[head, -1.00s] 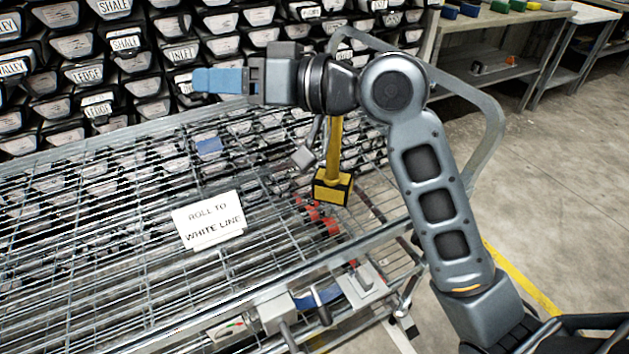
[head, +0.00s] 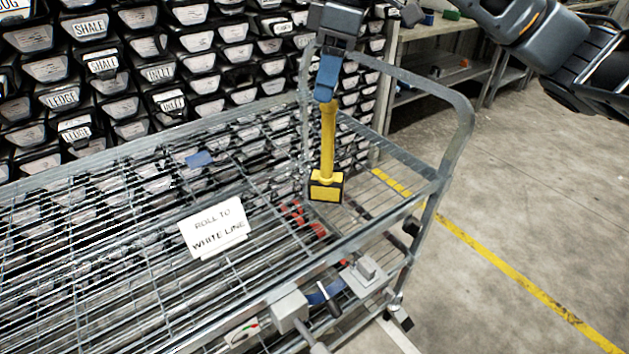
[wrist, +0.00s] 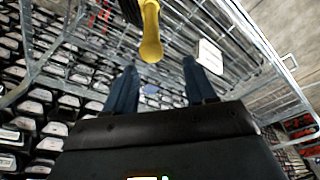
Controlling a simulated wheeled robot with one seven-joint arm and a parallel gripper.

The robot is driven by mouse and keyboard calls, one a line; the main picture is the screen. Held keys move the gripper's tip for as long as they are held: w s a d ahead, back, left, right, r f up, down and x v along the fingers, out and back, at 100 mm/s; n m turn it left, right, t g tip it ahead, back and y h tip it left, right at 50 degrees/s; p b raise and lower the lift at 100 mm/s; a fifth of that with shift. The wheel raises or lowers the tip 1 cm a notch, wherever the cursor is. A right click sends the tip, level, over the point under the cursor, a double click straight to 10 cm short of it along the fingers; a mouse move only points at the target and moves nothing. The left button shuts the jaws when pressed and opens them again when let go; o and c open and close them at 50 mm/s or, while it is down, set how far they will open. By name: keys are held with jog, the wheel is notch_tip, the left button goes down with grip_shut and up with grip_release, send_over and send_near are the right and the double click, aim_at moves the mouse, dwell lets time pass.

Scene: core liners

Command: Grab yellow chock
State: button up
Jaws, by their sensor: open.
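The yellow chock (head: 327,187) has a yellow-and-black block at the bottom and a long upright yellow handle. It stands at the right end of the wire cart. My gripper (head: 326,92) points down at the top of the handle, with its blue fingers overlapping the handle's top in the head view. In the wrist view the rounded end of the chock's handle (wrist: 151,46) lies ahead of the open fingers of my gripper (wrist: 160,66). It appears beyond the fingertips, between their lines. No grip on the handle shows.
The wire cart (head: 110,225) carries a white sign (head: 213,227) reading "ROLL TO WHITE LINE". A tall cart handle frame (head: 462,130) rises at the right. Stacked labelled core boxes (head: 120,85) fill the back. Open floor with a yellow line (head: 500,265) lies to the right.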

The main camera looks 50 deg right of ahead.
aim_at(327, 115)
jog(key=shift+s+d+g+h, duration=0.3)
jog(key=shift+s+d, duration=0.15)
jog(key=shift+d, duration=0.05)
jog(key=shift+w+a+f, duration=0.1)
jog(key=shift+w+f, duration=0.15)
jog(key=shift+f, duration=1)
jog(key=shift+w+f, duration=0.2)
jog(key=shift+f, duration=1.05)
jog(key=shift+w+a+f, duration=0.1)
jog(key=shift+w+f, duration=0.15)
jog(key=shift+f, duration=1)
grip_shut()
